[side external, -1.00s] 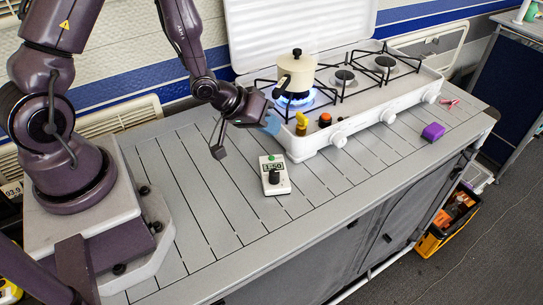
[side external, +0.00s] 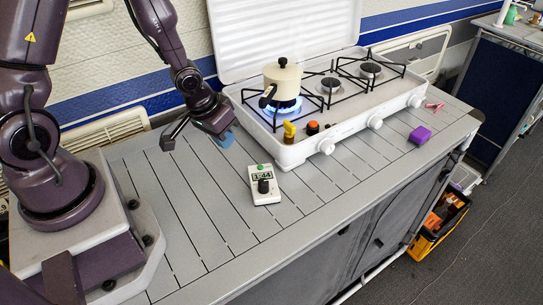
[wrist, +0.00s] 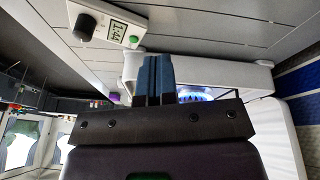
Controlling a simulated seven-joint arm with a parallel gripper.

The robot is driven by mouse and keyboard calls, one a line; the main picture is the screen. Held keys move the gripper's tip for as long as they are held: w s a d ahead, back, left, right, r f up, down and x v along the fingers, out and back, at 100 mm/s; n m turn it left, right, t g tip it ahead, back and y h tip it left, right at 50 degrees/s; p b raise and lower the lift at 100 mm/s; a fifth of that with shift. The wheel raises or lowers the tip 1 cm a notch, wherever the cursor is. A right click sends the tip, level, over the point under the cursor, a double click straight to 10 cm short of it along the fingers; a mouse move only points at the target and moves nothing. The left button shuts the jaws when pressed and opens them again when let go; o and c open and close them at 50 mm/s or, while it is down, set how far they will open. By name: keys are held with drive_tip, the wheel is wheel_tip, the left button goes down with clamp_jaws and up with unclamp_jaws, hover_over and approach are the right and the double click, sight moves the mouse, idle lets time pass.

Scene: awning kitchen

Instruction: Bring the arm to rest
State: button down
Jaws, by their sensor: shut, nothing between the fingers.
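My gripper (side external: 227,139) is in the left-middle of the side view, to the left of the stove and low above the grey slatted counter (side external: 190,215). Its blue fingers are together with nothing between them; they also show side by side in the wrist view (wrist: 155,80). The white stove (side external: 300,148) has a cream pot (side external: 284,78) with a black knob and handle over a lit blue flame (side external: 287,106). The flame shows behind my fingers in the wrist view (wrist: 194,96).
A white timer (side external: 264,186) reading 1:44 lies on the counter in front of my gripper; it also shows in the wrist view (wrist: 112,29). The left counter is clear.

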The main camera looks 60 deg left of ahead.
drive_tip(key=s+d+r+m+t, duration=0.1)
drive_tip(key=s+r, duration=0.4)
drive_tip(key=r, duration=0.8)
drive_tip(key=s+d+r+m+t, duration=0.1)
drive_tip(key=s+d+r, duration=0.3)
drive_tip(key=r, duration=0.8)
drive_tip(key=shift+s+r+m, duration=0.4)
drive_tip(key=shift+s+m, duration=0.1)
drive_tip(key=shift+s, duration=0.65)
